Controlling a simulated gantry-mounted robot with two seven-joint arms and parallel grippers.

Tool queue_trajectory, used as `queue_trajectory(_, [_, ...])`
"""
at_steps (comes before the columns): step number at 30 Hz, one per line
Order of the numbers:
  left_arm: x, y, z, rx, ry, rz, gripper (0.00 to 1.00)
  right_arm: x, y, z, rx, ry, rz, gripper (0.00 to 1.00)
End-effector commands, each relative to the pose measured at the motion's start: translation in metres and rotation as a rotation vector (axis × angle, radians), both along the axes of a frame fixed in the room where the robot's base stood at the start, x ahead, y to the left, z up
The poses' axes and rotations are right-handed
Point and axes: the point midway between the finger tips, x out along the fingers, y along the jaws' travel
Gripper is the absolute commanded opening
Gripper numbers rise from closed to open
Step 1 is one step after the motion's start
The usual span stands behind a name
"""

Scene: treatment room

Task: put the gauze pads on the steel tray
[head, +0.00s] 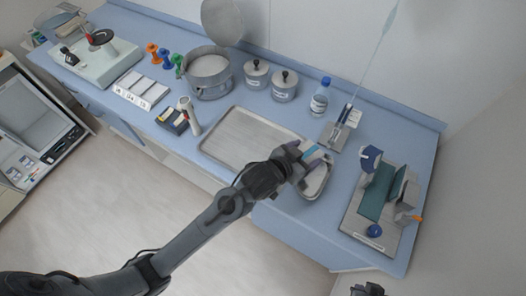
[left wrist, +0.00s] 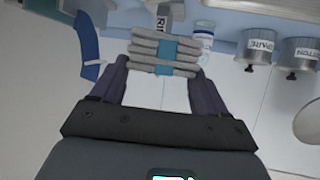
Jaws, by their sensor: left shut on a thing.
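My left gripper (head: 307,160) is shut on the gauze pads (head: 313,153), a pale stack with a blue band. In the left wrist view the gauze pads (left wrist: 165,52) sit between the two dark fingers (left wrist: 163,82), with the blue band facing the camera. The steel tray (head: 240,135) lies flat and empty on the blue counter, to the left of the held pads. A small part of my right arm's end (head: 368,289) shows at the bottom edge; its fingers cannot be made out.
A smaller metal dish (head: 318,183) lies under the left gripper, partly hidden. Lidded canisters (head: 284,88), a blue-capped bottle (head: 320,97) and a steel drum (head: 208,75) stand behind the tray. A stand with a teal pad (head: 378,190) is at the right.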

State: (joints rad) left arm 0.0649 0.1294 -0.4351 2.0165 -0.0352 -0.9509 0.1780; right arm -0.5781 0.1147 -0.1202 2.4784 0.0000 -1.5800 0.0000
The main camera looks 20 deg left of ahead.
Motion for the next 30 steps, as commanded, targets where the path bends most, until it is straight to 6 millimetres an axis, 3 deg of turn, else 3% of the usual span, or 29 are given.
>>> queue_trajectory(15, [0.013,0.091,-0.057,0.003,0.003,-0.001,0.45,-0.001,-0.001,0.005,-0.003,0.000,0.002,0.00])
queue_trajectory(21, [0.016,0.106,-0.066,0.000,0.002,-0.002,0.45,-0.001,-0.002,0.004,-0.009,0.000,0.007,0.00])
queue_trajectory(26, [0.016,0.108,-0.071,-0.001,0.002,-0.003,0.45,-0.001,-0.002,0.003,-0.010,0.001,0.006,0.00])
queue_trajectory(30, [0.016,0.108,-0.087,-0.001,0.005,-0.002,0.45,-0.001,-0.002,0.000,-0.009,0.001,0.007,0.00])
